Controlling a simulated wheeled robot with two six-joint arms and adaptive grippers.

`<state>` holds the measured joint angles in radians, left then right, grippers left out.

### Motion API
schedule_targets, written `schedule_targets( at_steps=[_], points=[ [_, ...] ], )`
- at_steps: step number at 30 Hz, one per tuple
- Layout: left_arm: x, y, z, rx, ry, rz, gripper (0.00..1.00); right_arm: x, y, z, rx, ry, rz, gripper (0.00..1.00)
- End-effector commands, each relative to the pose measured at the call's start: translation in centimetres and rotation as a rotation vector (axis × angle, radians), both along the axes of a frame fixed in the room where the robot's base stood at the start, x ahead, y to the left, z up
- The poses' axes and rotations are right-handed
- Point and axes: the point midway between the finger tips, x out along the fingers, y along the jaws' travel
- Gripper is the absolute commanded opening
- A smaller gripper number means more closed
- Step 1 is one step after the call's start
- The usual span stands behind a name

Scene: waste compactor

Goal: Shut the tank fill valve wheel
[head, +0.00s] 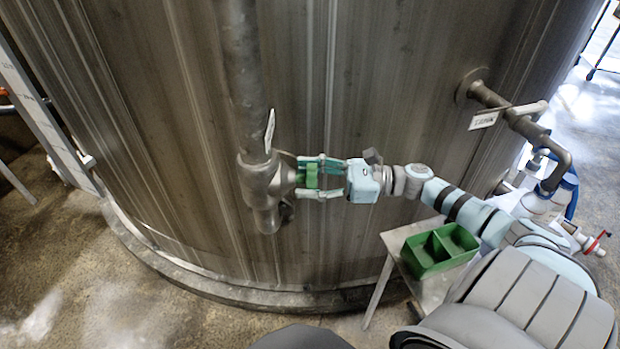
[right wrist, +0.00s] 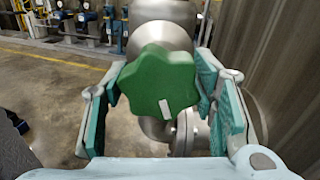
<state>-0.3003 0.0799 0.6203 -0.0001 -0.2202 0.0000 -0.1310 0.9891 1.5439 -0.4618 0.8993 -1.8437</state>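The tank fill valve wheel (right wrist: 155,88) is a green, lobed handwheel with a small white mark on its face. In the head view the wheel (head: 312,176) sits on the right side of a grey metal valve body (head: 262,185) at the lower end of a vertical pipe. My right gripper (head: 312,177) reaches in from the right, one finger above the wheel and one below. In the right wrist view its teal pads (right wrist: 160,90) lie against both sides of the wheel's rim. My left gripper is not in view.
The large metal tank (head: 380,90) stands right behind the valve. A side pipe with a label (head: 483,121) juts out at the right. A green divided bin (head: 440,250) rests on a small table (head: 408,238) below my right arm. Floor is open at lower left.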

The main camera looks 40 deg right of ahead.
Motion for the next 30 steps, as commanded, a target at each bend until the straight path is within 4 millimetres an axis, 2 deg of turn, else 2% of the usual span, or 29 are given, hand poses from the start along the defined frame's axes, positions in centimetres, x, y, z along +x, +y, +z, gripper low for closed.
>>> schedule_targets(
  at_steps=[1,3,17,30],
  points=[
    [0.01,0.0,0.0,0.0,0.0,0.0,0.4,-0.02,0.0,-0.01,0.0,0.0,0.001,0.33],
    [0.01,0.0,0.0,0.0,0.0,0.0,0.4,-0.02,0.0,-0.01,0.0,0.0,0.001,0.24],
    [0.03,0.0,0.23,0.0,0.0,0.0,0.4,-0.04,-0.01,0.03,0.067,0.079,0.001,0.24],
    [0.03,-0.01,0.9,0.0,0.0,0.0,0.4,-0.05,-0.01,0.09,0.306,0.36,0.001,0.24]
  ],
)
